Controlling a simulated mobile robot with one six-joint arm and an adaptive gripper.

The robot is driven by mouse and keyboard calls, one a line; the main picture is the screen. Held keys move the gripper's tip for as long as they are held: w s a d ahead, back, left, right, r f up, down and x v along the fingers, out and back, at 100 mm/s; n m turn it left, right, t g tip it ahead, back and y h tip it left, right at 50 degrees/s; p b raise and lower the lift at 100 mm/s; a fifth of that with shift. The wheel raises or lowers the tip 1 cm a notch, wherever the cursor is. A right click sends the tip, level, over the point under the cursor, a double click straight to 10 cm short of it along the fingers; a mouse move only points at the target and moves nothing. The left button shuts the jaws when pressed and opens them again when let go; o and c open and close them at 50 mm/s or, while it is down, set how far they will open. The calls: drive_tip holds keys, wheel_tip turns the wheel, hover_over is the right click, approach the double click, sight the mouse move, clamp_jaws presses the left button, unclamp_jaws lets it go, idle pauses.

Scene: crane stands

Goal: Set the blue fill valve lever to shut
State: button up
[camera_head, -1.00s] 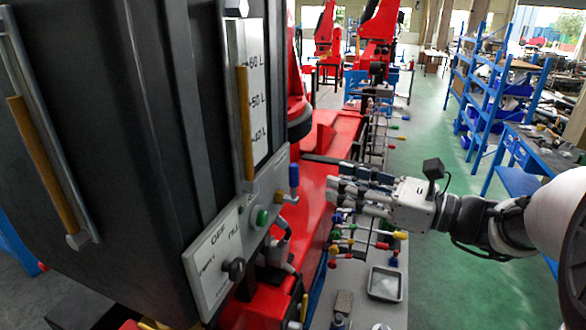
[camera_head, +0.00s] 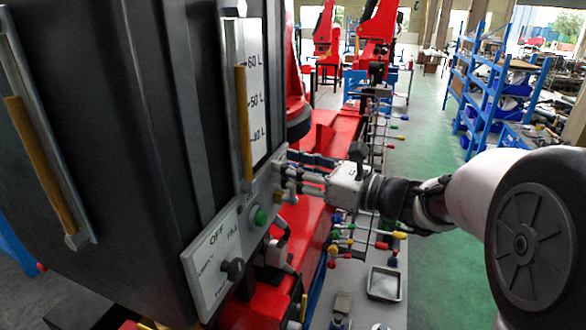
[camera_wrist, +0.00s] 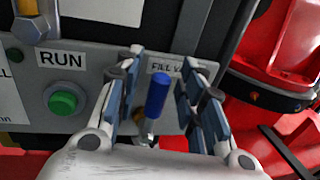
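The blue fill valve lever (camera_wrist: 157,95) shows in the wrist view, its blue grip upright on a metal stem in front of the grey panel (camera_wrist: 85,75). A partly hidden label starting "FILL V" is behind its top. My gripper (camera_wrist: 161,62) is open, with one finger on each side of the lever and visible gaps between them. In the head view, my gripper (camera_head: 284,172) is at the right edge of the panel and hides the lever.
The green RUN button (camera_wrist: 62,102) sits left of the lever. In the head view, a black selector knob (camera_head: 233,268) is lower on the panel, below the sight gauge (camera_head: 241,120). Red machinery (camera_wrist: 275,70) lies to the right. A bench with coloured levers and a tray (camera_head: 384,284) stands beyond.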

clamp_jaws()
idle(0.6)
